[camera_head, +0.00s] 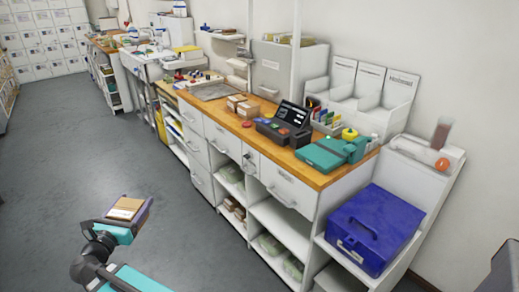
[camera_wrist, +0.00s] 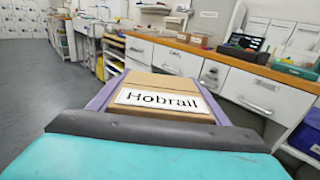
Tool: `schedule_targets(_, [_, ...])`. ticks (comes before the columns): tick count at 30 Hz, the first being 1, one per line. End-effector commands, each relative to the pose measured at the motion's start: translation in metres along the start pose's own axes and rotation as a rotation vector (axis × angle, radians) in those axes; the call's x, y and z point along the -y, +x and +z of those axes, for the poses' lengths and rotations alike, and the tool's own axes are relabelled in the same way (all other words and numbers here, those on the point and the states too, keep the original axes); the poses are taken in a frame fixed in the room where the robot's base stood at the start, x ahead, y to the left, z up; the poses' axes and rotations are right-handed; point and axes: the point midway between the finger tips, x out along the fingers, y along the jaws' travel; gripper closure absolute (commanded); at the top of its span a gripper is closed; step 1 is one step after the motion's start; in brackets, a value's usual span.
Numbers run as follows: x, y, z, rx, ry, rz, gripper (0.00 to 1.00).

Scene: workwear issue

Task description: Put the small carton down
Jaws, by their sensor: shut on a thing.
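A small brown carton (camera_head: 125,208) with a white label is held in my gripper (camera_head: 128,214), over the grey floor at the lower left of the head view. In the wrist view the carton (camera_wrist: 165,82) sits between the two purple fingers, its label reading "Hobrail". My gripper (camera_wrist: 160,98) is shut on it. The wooden-topped counter (camera_head: 311,177) stands to the right, apart from the carton. Two or more similar small cartons (camera_head: 242,105) rest on the counter. The carton's underside is hidden.
On the counter are a dark terminal (camera_head: 287,122) and a teal case (camera_head: 328,153). A blue box (camera_head: 374,228) stands on a lower shelf at the right end. White drawers (camera_head: 287,187) and open shelves form the counter's front. The floor (camera_head: 90,145) at left is clear.

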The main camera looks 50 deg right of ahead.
Motion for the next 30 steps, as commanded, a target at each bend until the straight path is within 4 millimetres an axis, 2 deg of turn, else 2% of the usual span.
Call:
schedule_targets(1, [0.008,0.015,0.002,0.0,0.002,-0.024,0.58])
schedule_targets(3, [0.018,0.033,0.005,-0.002,0.001,-0.05,0.58])
schedule_targets(14, [0.083,0.12,0.025,-0.008,0.004,-0.19,0.58])
schedule_targets(23, [0.15,0.185,0.042,-0.01,0.007,-0.305,0.58])
schedule_targets(30, [0.212,0.231,0.057,-0.009,0.01,-0.396,0.58])
